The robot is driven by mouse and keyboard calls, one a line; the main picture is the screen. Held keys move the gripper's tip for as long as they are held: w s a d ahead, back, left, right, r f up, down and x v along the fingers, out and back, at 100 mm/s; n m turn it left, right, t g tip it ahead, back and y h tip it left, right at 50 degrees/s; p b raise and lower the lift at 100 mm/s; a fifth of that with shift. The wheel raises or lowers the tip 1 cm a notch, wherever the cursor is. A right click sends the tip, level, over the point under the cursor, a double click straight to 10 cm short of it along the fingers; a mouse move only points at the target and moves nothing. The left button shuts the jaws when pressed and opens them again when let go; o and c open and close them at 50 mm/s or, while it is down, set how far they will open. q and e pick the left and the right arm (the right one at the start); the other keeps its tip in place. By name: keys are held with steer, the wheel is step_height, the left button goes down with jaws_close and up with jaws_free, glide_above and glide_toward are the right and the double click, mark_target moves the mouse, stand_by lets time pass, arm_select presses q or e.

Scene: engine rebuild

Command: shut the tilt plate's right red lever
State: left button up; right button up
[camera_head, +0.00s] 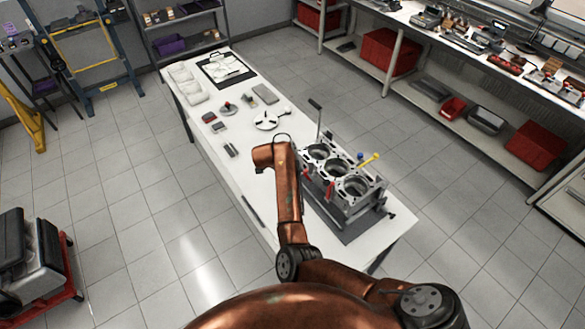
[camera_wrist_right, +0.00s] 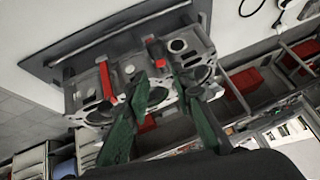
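The grey engine block (camera_head: 345,180) sits on a dark tilt plate (camera_head: 345,227) on the white table. Two red levers show on the block's near-left side: a right one (camera_head: 329,190) and a left one (camera_head: 305,174). The right wrist view shows one long red lever (camera_wrist_right: 106,82) at the left and a shorter one (camera_wrist_right: 155,54) to its right. My right gripper (camera_wrist_right: 160,78) is open and empty, its green fingers apart in front of the block, fingertips just below the shorter lever. Contact cannot be told. My copper right arm hides this gripper in the head view. My left gripper is not in view.
A yellow-tipped handle (camera_head: 371,160) and a tall black-topped rod (camera_head: 317,112) rise by the block. Small parts and a round white tray (camera_head: 266,120) lie farther along the table (camera_head: 190,112). Shelves with red bins (camera_head: 385,52) stand beyond. The floor between is clear.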

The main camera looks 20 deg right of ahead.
steer(key=shift+s+a+r, duration=0.15)
steer(key=shift+a+r, duration=0.1)
steer(key=shift+r, duration=0.2)
